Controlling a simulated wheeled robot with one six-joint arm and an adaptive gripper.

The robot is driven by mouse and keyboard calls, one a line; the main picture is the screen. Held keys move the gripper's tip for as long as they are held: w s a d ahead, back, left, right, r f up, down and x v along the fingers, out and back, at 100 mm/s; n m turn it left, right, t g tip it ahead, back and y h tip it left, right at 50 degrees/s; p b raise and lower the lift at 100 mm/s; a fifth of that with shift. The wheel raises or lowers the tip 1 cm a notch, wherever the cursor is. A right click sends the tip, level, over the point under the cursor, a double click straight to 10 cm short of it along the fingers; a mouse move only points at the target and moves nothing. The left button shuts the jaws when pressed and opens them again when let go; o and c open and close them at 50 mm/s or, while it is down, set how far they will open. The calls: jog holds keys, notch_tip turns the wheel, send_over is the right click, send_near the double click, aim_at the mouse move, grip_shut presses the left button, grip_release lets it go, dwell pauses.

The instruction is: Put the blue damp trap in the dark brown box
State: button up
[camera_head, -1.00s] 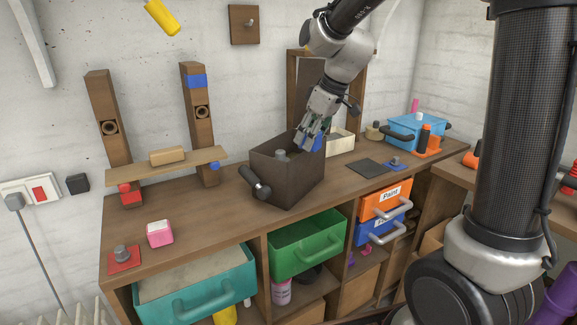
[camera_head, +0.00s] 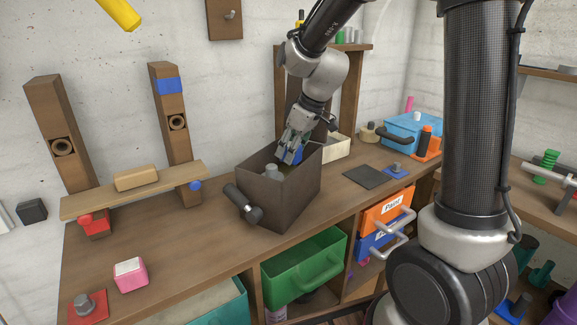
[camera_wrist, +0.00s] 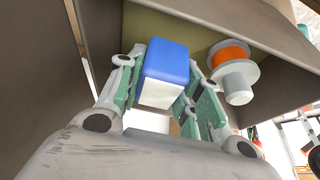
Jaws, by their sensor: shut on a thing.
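The blue damp trap (camera_wrist: 167,60), a small block with a blue part and a white part, sits between the fingers of my gripper (camera_wrist: 162,85) in the wrist view. In the head view my gripper (camera_head: 291,148) points down into the opening of the dark brown box (camera_head: 268,200), and some blue of the damp trap (camera_head: 292,156) shows at the fingertips. The box's walls and tan floor show around the fingers in the wrist view. I cannot tell whether the damp trap touches the floor.
A white spool with an orange band (camera_wrist: 233,62) stands in the box beside my gripper. A dark handle (camera_head: 243,205) sticks out from the box's front. A light open box (camera_head: 336,148) stands behind it. A dark flat mat (camera_head: 364,176) lies to the right.

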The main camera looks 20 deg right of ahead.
jog(key=shift+f, duration=2.15)
jog(key=shift+f, duration=0.1)
jog(key=o, duration=1.1)
jog(key=v, duration=1.2)
jog(key=s+d+m+h, duration=0.1)
jog(key=s+d+m, duration=0.2)
jog(key=s, duration=0.4)
jog(key=s+d+r+m+h, duration=0.1)
jog(key=s+d, duration=0.3)
jog(key=s, duration=0.4)
jog(key=s+d+r+m+t+h, duration=0.1)
jog(key=s+d+m, duration=0.3)
jog(key=s, duration=0.4)
jog(key=shift+s+d+r+m, duration=0.1)
jog(key=shift+s+d+m, duration=0.15)
jog(key=shift+d+m, duration=0.05)
